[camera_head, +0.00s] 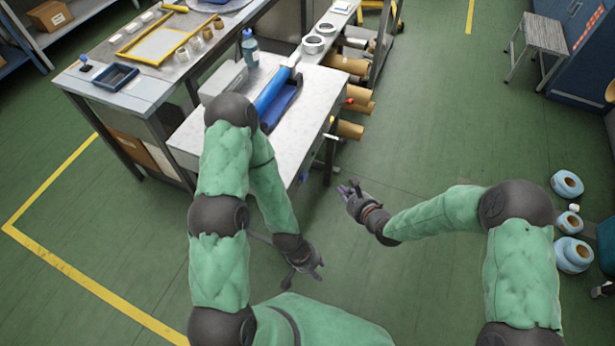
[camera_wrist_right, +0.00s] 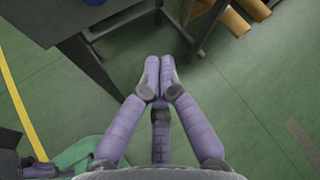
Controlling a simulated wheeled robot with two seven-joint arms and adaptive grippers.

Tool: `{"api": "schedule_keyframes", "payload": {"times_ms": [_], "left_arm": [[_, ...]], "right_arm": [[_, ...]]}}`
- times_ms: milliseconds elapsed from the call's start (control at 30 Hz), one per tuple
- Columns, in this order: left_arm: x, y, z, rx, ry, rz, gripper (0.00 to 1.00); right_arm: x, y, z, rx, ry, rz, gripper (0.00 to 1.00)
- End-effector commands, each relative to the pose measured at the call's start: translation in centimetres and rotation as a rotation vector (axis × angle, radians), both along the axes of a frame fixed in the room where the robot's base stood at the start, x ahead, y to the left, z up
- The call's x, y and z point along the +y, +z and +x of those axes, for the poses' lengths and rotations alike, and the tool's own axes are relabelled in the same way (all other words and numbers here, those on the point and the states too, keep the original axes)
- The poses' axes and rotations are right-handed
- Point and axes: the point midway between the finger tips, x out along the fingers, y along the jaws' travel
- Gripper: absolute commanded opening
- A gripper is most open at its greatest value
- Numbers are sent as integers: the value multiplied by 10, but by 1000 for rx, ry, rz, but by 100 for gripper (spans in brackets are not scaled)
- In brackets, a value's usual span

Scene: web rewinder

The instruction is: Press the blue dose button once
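A small blue part (camera_head: 303,177) shows at the front right edge of the white-topped bench; it is too small to tell if it is the dose button. No other blue button is clear. My right gripper (camera_head: 347,190) is off the bench's right front corner, over the floor and apart from the bench. In the right wrist view its purple fingers (camera_wrist_right: 159,64) meet at the tips with nothing between them. My left gripper (camera_head: 308,272) hangs low over the floor in front of the bench; its fingers are too small to judge.
The bench (camera_head: 312,100) carries a blue roller (camera_head: 271,92), a blue bottle (camera_head: 250,47) and a grey box. Brown rolls (camera_head: 348,129) stick out on its right. A longer worktable stands at left. A step stool (camera_head: 543,38) stands far right. The floor between is clear.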

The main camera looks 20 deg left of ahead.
Motion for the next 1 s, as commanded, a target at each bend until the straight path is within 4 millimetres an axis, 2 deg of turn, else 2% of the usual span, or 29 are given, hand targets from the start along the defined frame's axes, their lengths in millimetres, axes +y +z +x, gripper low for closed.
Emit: {"api": "schedule_keyframes", "payload": {"times_ms": [267,700,1000], "left_arm": [[0,-4,0,0,0,0,40],[0,-13,0,0,0,0,40],[0,-15,0,0,0,0,40]], "right_arm": [[17,-1,0,-2,3,-1,0],[70,-1,2,-1,3,-2,0],[87,0,3,0,0,-1,0]]}}
